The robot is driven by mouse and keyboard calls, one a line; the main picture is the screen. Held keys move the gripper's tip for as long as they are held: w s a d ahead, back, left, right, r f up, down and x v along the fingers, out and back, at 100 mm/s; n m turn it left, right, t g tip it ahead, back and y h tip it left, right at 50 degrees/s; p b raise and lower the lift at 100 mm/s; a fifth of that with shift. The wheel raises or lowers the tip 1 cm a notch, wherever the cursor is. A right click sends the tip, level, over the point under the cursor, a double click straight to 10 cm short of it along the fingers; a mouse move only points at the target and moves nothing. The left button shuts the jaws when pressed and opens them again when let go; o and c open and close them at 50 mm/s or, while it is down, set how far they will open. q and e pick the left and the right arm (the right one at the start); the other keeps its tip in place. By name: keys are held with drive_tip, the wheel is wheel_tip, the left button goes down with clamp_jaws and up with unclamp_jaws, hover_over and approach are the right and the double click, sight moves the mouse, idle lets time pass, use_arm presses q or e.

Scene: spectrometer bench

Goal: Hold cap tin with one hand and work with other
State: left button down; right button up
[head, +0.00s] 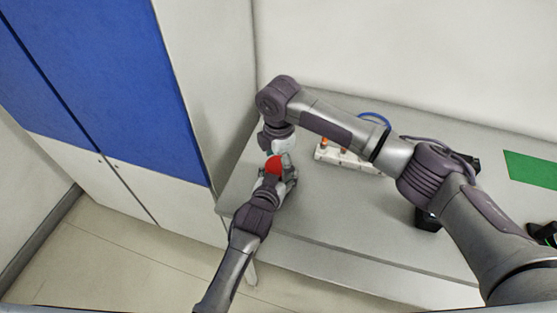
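A round red object (274,165), which looks like the cap tin, is at the left end of the bench. My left gripper (283,171) reaches up to it from below, with its fingers around its right and lower sides. It appears shut on it. My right arm bends down from above, and its gripper (279,148) is just above the red object. A small whitish patch shows there, too small to identify. The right fingertips are mostly hidden, so I cannot tell whether they are open or touch the tin.
A white rack (330,156) with orange-brown topped items stands right of the grippers, partly behind my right arm. A blue cable (374,116) lies behind it. A green mat (530,169) is at the right. A blue and white cabinet (110,80) stands left.

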drive_tip(key=shift+f, duration=0.1)
drive_tip(key=c, duration=0.8)
drive_tip(key=o, duration=1.2)
drive_tip(key=shift+o, duration=0.2)
drive_tip(key=shift+r, duration=2.3)
drive_tip(key=shift+o, duration=0.8)
